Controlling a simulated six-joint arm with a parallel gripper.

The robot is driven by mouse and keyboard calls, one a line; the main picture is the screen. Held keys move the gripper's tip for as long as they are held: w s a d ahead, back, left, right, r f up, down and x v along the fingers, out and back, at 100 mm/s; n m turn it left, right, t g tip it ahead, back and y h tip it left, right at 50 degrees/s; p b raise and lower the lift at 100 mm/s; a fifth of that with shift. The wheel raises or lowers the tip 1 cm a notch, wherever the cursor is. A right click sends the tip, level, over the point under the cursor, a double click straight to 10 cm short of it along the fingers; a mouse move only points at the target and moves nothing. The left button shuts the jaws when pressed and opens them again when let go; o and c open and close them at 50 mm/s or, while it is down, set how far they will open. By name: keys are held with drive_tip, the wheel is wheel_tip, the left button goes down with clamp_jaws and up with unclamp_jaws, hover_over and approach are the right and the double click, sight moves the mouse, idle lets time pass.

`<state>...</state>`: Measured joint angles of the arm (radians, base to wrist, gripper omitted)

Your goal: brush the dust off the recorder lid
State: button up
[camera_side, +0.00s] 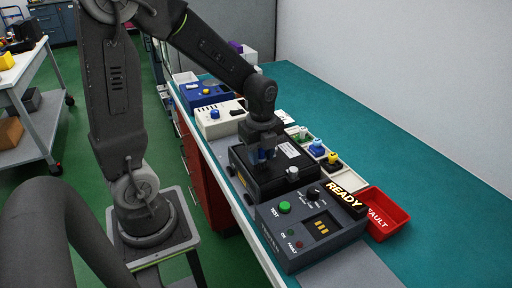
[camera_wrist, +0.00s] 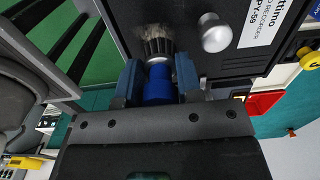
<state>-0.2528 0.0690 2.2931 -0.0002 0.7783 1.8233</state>
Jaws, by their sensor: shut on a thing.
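In the wrist view the brush sits between the two blue fingers. The bristles point at the dark recorder lid (camera_wrist: 190,12); I cannot tell whether they touch it. In the side view the black recorder (camera_side: 240,166) lies under my gripper, which hides part of its lid. A silver knob (camera_side: 292,173) stands on the lid; it also shows in the wrist view (camera_wrist: 214,33). I cannot make out dust on the lid.
A grey test box (camera_side: 300,256) with a green button stands in front of the recorder. A READY bin (camera_side: 345,196) and a red FAULT bin (camera_side: 390,206) are at right. A tray with coloured-top parts (camera_side: 317,148) and a cream box (camera_side: 212,125) stand close. The teal bench (camera_side: 420,150) is clear at right.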

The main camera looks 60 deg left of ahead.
drive_tip(key=shift+d, duration=0.85)
drive_tip(key=shift+r, duration=4)
drive_tip(key=n, duration=0.9)
drive_tip(key=shift+n, duration=0.4)
drive_tip(key=n, duration=0.3)
drive_tip(key=shift+n, duration=0.3)
drive_tip(key=n, duration=0.4)
drive_tip(key=shift+f+n, duration=0.2)
drive_tip(key=shift+n, duration=0.1)
